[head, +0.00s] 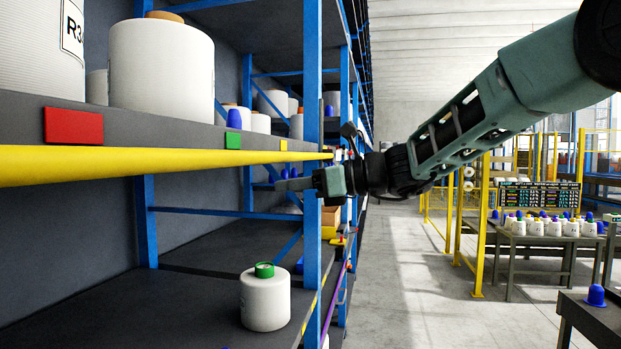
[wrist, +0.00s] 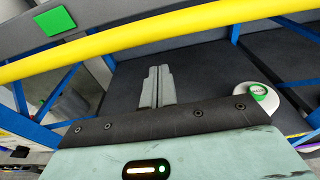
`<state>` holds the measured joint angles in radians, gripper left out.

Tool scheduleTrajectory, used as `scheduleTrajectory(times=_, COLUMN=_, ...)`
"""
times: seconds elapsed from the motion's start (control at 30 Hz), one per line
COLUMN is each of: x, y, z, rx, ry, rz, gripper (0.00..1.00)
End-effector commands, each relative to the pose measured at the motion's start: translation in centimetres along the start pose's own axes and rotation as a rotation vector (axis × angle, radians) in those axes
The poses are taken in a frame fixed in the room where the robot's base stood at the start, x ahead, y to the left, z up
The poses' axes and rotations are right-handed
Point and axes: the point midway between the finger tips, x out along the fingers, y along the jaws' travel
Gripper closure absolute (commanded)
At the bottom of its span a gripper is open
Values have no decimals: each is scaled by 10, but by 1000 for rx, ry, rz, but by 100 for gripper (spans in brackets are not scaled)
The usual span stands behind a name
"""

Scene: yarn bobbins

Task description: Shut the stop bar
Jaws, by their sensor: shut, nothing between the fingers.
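The yellow stop bar (head: 150,160) runs level along the front of the upper shelf in the head view, from the left edge to the blue upright. It also crosses the upper part of the wrist view (wrist: 160,42). My gripper (head: 290,184) is just below the bar near its right end, pointing left. In the wrist view its two fingers (wrist: 156,86) are together with nothing between them, and the bar passes beyond the fingertips. I cannot tell whether the fingers touch the bar. Its right end is partly hidden near the upright and my wrist.
White bobbins (head: 161,66) stand on the upper shelf behind the bar. A bobbin with a green cap (head: 265,298) stands on the lower shelf, below my gripper. A blue upright (head: 313,200) stands close to my wrist. The aisle floor (head: 400,270) at right is clear.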

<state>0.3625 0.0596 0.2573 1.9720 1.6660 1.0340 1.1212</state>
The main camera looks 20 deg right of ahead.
Motion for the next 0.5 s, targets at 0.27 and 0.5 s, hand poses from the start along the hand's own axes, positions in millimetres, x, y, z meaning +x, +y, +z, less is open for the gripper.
scheduleTrajectory(times=0.27, x=-10, y=0, z=27, rx=-2, ry=-1, rz=0, gripper=100)
scheduleTrajectory(times=0.5, x=-10, y=0, z=27, rx=-2, ry=-1, rz=0, gripper=100)
